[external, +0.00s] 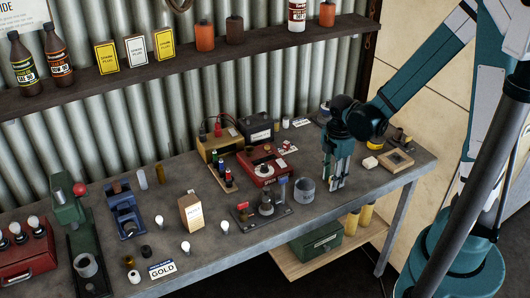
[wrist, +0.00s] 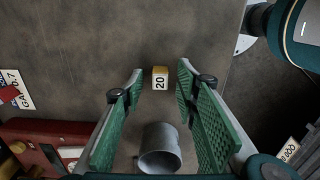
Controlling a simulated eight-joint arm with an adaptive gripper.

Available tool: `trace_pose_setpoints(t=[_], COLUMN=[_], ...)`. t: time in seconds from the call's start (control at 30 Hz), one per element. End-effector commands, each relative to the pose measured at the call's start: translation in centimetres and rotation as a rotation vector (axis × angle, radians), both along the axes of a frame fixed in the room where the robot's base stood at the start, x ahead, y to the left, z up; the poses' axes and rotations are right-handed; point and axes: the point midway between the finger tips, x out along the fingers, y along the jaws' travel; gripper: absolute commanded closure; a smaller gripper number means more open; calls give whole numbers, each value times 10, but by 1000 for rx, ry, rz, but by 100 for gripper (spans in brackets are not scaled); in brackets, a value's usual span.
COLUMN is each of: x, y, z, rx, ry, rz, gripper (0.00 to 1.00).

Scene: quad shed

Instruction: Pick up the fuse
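A small block with a yellow top and a white face marked "20" (wrist: 160,78), which looks like the fuse, lies on the grey bench in the wrist view. My gripper (wrist: 159,72) is open, with its green-padded fingers on either side of the block and a gap to each. Nothing is held. In the external view my gripper (external: 335,184) points down over the right part of the bench, just right of a grey cup. I cannot make out the fuse there; the fingers may hide it.
The grey cup (external: 304,190) stands close to my fingers and shows low between them in the wrist view (wrist: 160,149). A red box (external: 266,170) and a base with knobs (external: 262,209) are to the left. A wooden tray (external: 396,159) is to the right.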

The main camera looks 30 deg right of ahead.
Motion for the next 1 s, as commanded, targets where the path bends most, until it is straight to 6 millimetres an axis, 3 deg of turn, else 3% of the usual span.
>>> trace_pose_setpoints(t=[0.37,0.53,1.0], x=[0,0,0], y=[0,0,0], z=[0,0,2], rx=[0,0,0], ry=[0,0,0], rz=[0,0,0], gripper=[71,93,94])
